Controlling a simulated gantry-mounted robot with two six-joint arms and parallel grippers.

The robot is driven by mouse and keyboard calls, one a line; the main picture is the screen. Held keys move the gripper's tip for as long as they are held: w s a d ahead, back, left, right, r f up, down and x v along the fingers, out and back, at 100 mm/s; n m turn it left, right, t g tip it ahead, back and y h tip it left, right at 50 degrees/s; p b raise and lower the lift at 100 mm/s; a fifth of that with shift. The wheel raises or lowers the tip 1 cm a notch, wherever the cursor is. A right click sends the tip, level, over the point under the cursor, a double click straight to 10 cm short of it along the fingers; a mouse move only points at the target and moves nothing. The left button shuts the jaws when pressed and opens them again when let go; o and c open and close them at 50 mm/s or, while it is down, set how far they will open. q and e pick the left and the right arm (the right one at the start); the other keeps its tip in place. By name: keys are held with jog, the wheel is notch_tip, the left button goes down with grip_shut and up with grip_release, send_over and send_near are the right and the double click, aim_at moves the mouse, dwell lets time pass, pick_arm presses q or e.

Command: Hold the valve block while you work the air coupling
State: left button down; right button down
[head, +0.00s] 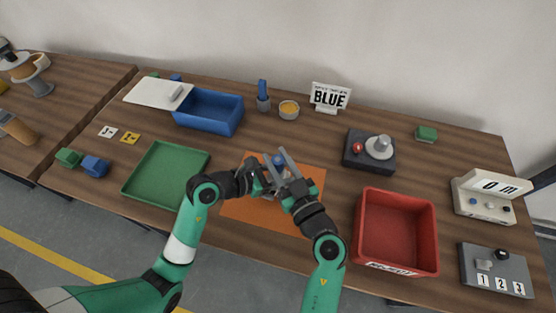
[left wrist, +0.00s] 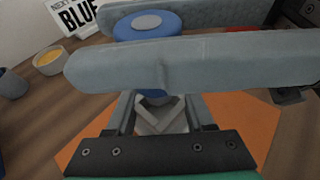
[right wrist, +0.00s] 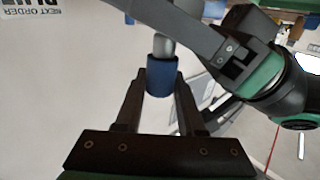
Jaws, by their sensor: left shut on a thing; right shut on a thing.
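The grey valve block (left wrist: 160,118) sits between the fingers of my left gripper (head: 266,180), which is shut on it over the orange mat (head: 242,213). The blue air coupling (left wrist: 148,25) stands above the block; it also shows in the head view (head: 279,159) and in the right wrist view (right wrist: 162,76). My right gripper (head: 287,165) is shut on the coupling, its long grey fingers on either side of it. These fingers hide part of the coupling and block in the left wrist view. Whether the coupling is seated cannot be told.
A green tray (head: 128,191) lies left of the mat and a red bin (head: 432,240) right of it. A dark joystick box (head: 352,160) and a "BLUE" sign (head: 330,97) are at the back.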

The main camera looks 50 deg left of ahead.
aim_at(277, 159)
pick_arm(q)
jog(key=shift+s+f, duration=0.1)
jog(key=shift+f, duration=0.35)
pick_arm(e)
jog(key=shift+r, duration=2.4)
pick_arm(q)
jog(key=shift+c, duration=1)
grip_release()
pick_arm(e)
jog(key=shift+a, duration=0.1)
pick_arm(q)
jog(key=shift+r, duration=0.2)
pick_arm(e)
jog(key=shift+s, duration=0.1)
pick_arm(q)
jog(key=v, duration=1.2)
